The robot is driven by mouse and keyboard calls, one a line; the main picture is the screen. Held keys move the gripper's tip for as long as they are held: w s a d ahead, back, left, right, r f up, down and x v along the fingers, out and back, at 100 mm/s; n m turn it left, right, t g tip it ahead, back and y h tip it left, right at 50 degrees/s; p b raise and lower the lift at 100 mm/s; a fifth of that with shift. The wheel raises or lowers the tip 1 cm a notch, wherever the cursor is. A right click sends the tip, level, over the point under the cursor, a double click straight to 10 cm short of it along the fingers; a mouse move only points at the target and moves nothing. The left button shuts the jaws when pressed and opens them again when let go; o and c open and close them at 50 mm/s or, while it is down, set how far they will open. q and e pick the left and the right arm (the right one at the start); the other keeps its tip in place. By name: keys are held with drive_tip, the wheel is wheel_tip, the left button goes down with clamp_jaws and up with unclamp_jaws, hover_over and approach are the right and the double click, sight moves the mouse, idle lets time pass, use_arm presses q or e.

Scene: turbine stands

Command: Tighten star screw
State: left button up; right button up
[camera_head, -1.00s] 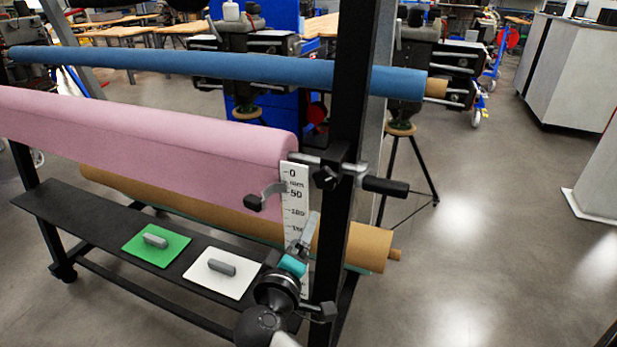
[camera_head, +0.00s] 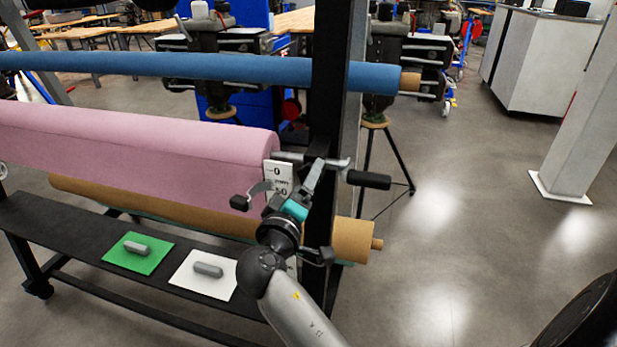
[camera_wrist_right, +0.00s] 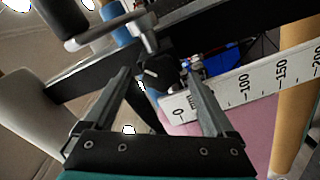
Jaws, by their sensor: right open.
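The star screw (camera_wrist_right: 153,74) is a small dark knob on the black rack post, beside the scale's zero end. In the head view it is largely hidden behind my right gripper's finger. My right gripper (camera_head: 314,172) has come up from below to the post, beside the metal rod. In the wrist view my right gripper (camera_wrist_right: 158,84) is open, with the dark knob between and just beyond its fingertips. I cannot tell whether either finger touches it. My left gripper is not in view.
A crank with a black grip (camera_head: 369,180) sticks out right of the post (camera_head: 327,90). A white scale (camera_head: 279,176) hangs by the pink roll (camera_head: 150,150). Blue (camera_head: 200,70) and brown rolls (camera_head: 355,240) flank it. Green (camera_head: 138,253) and white plates (camera_head: 203,275) lie on the shelf.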

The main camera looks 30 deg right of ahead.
drive_tip(key=shift+w+d, duration=0.35)
drive_tip(key=shift+d, duration=0.05)
drive_tip(key=shift+c, duration=0.2)
